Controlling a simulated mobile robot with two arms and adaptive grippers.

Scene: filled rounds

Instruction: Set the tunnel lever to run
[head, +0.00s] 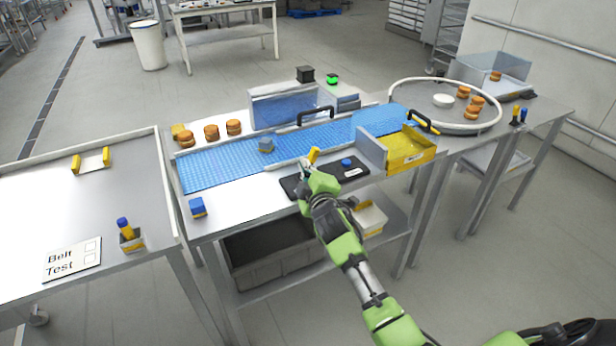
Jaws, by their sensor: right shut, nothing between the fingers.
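A yellow lever handle (313,155) stands up from a dark control panel (355,173) at the front edge of the conveyor table. A blue knob or button (347,163) and a small white label are on the same panel. My right gripper (306,167) is shut and empty, right at the lever's near left side. Whether it touches the lever is hard to tell, and it hides the lever's base. The panel's lever markings are too small to read. My left gripper is out of view.
A yellow tray (408,148) stands right of the panel. Filled rounds (233,127) sit behind the belt. A round turntable (480,121) is at right.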

